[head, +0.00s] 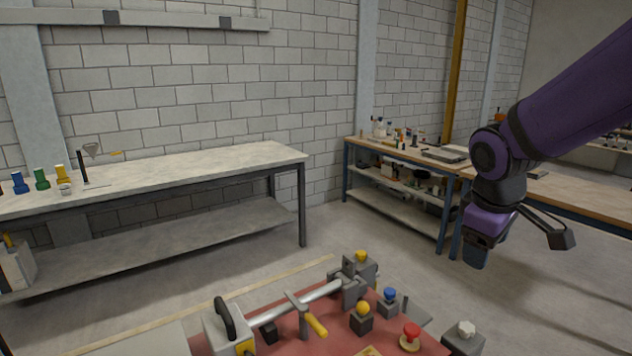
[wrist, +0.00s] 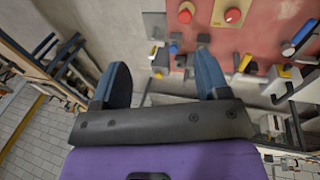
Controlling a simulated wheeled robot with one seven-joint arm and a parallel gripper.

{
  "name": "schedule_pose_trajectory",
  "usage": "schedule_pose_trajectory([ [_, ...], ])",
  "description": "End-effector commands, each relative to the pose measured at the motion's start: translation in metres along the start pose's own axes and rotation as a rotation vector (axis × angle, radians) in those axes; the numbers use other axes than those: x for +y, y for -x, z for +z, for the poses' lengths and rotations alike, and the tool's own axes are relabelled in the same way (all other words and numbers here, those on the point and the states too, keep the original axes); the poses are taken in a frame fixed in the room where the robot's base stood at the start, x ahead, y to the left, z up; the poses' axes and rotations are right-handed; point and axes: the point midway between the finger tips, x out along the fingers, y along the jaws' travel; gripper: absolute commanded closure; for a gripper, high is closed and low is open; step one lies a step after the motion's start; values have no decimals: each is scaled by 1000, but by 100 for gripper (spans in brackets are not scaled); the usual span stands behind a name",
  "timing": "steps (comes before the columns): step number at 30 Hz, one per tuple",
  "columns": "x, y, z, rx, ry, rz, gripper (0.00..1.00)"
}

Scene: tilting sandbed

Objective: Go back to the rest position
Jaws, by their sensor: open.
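My gripper (head: 476,256) hangs at the end of the purple arm on the right of the head view, in the air to the right of the red-topped bench. In the wrist view its two blue fingers (wrist: 160,85) are spread apart with nothing between them. Past the fingers the wrist view shows bare grey floor and the edge of the red panel (wrist: 265,50). The red panel (head: 285,338) also shows at the bottom of the head view, clear of my gripper.
The red panel carries a metal bar with a yellow handle (head: 316,325), a red knob (head: 411,332), a yellow knob (head: 363,308) and a blue knob (head: 390,294). A long table (head: 200,168) stands at the left wall. Wooden workbenches (head: 352,146) stand behind my gripper. Open floor lies between.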

Motion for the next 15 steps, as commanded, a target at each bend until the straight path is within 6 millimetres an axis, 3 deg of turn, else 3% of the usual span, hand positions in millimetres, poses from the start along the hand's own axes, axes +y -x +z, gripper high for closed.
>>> schedule_pose_trajectory([
  [6,-9,39,31,56,-174,26,32],
  [15,-28,81,76,151,-411,17,32],
])
